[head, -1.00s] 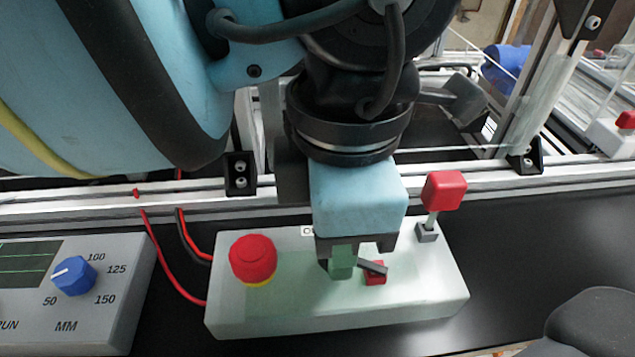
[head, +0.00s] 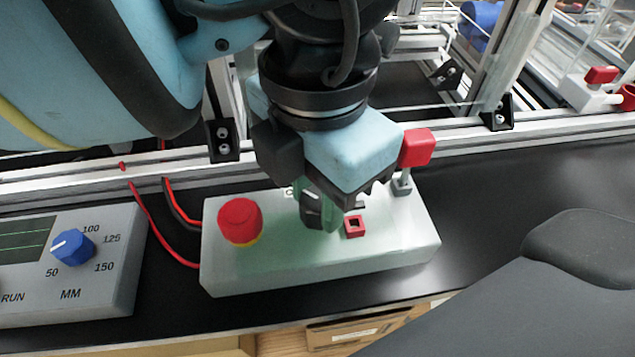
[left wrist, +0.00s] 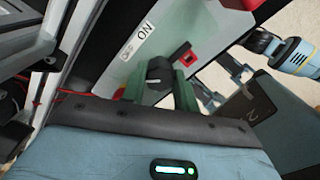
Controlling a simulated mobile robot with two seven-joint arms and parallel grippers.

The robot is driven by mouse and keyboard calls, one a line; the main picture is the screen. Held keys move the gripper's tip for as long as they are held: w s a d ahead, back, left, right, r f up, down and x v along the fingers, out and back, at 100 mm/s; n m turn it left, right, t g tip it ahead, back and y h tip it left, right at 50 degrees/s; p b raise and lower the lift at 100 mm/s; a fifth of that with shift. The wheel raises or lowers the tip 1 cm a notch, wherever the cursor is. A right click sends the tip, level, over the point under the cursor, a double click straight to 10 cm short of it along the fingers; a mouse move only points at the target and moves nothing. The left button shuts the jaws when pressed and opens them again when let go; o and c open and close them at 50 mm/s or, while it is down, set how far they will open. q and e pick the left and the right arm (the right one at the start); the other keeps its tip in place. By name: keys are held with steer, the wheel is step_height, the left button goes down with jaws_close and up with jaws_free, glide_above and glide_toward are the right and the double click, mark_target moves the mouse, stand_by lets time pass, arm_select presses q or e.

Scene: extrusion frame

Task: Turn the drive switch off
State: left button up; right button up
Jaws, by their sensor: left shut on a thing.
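The control box (head: 385,250) is pale grey and stands on the black bench. My left gripper (head: 318,212) is over its middle, with green fingers pointing down. In the left wrist view, the gripper (left wrist: 157,85) is shut on a dark knob (left wrist: 158,72), with one green finger on either side. A white ON label (left wrist: 140,40) lies beside the knob. The gripper hides most of the knob in the head view. I take this knob for the drive switch; its exact setting is hard to read.
On the same box are a red mushroom button (head: 240,221), a small red square (head: 355,227) close to the fingers, and a red-topped lever (head: 415,148). A box with a blue dial (head: 73,246) stands left. The bench right of the control box is clear.

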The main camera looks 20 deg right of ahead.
mark_target(318, 200)
stand_by(0.3)
arm_select(q)
steer(key=o, duration=1)
steer(key=shift+r, duration=0.1)
step_height(318, 200, up, 8)
steer(key=shift+f+p, duration=0.15)
steer(key=shift+p, duration=0.2)
steer(key=shift+s+f, duration=0.1)
